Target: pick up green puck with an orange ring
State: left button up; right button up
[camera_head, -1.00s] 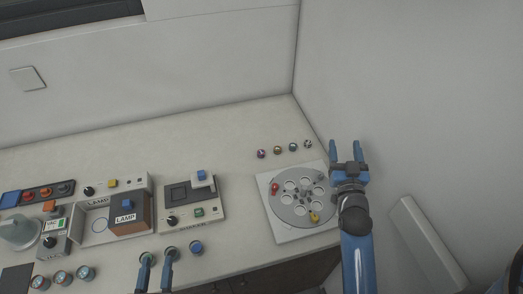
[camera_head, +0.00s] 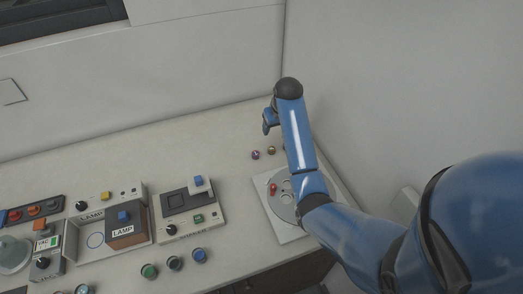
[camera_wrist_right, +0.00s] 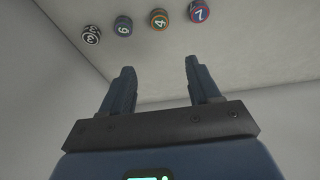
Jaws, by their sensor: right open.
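Several small pucks stand in a row at the back of the counter. In the right wrist view one has an orange ring around a greenish top marked 4 (camera_wrist_right: 158,19). In the head view it is the orange-looking puck (camera_head: 271,150), and its green colour is hard to make out there. My right gripper (camera_wrist_right: 160,72) is open and empty, apart from the pucks. In the head view that gripper (camera_head: 267,123) is partly hidden behind its own arm, above the back of the counter. My left gripper is not in view.
Other row pucks are a purple-red one (camera_wrist_right: 199,11), a blue-grey one (camera_wrist_right: 124,27) and a black-and-white one (camera_wrist_right: 91,34). A round carousel (camera_head: 277,207) lies under my right arm. A grey device (camera_head: 189,213) stands to its left. Walls close off the back and right.

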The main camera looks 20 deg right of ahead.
aim_at(272, 149)
jog(key=shift+g, duration=0.4)
jog(key=shift+s+a+f+p+x, duration=0.1)
jog(key=shift+s+p+x, duration=0.15)
jog(key=shift+x, duration=1.55)
jog(key=shift+s+a+f+p+x, duration=0.15)
jog(key=shift+s+x, duration=0.25)
jog(key=shift+x, duration=1.4)
jog(key=shift+s+a+f+p+x, duration=0.1)
jog(key=shift+s+p+x, duration=0.2)
jog(key=shift+x, duration=1.55)
jog(key=shift+r, duration=0.1)
jog(key=shift+c, duration=0.2)
jog(key=c, duration=1.1)
